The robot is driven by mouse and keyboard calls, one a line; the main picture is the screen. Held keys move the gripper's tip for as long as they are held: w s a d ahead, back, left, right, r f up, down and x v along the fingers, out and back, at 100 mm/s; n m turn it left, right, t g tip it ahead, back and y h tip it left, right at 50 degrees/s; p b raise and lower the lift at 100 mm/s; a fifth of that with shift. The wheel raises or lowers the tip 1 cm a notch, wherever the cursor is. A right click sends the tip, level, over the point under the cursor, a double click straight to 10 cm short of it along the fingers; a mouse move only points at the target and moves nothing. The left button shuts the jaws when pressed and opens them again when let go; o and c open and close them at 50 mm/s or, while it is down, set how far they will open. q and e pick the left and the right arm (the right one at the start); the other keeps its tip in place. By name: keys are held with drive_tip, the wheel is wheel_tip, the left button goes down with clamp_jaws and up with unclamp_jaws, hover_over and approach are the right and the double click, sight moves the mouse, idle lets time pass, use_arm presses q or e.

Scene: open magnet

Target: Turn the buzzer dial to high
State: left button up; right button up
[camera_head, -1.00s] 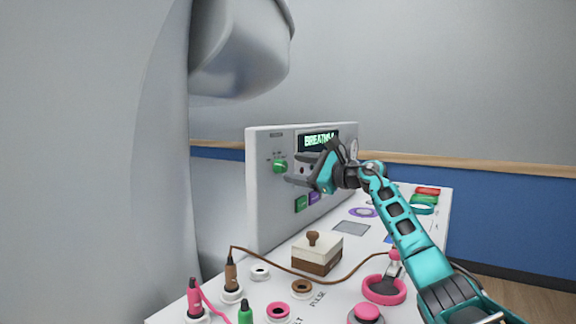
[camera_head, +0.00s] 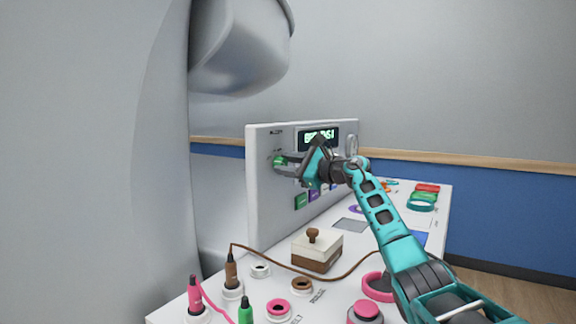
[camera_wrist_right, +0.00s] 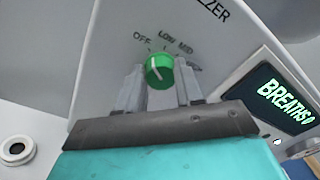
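The green buzzer dial (camera_head: 280,161) is on the upright white panel (camera_head: 262,200). In the right wrist view the dial (camera_wrist_right: 159,71) has a white pointer line, with OFF, LOW and MID printed in an arc above it. My right gripper (camera_head: 284,165) is at the dial. In the right wrist view its two grey fingers (camera_wrist_right: 160,88) are apart, one on each side of the dial, with gaps between; contact cannot be told. My left gripper is not in view.
A brown-and-cream box with a knob (camera_head: 316,250), plugs, sockets and a brown cable occupy the white desk. A large grey body fills the left.

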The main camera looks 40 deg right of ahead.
drive_tip(key=c, duration=0.5)
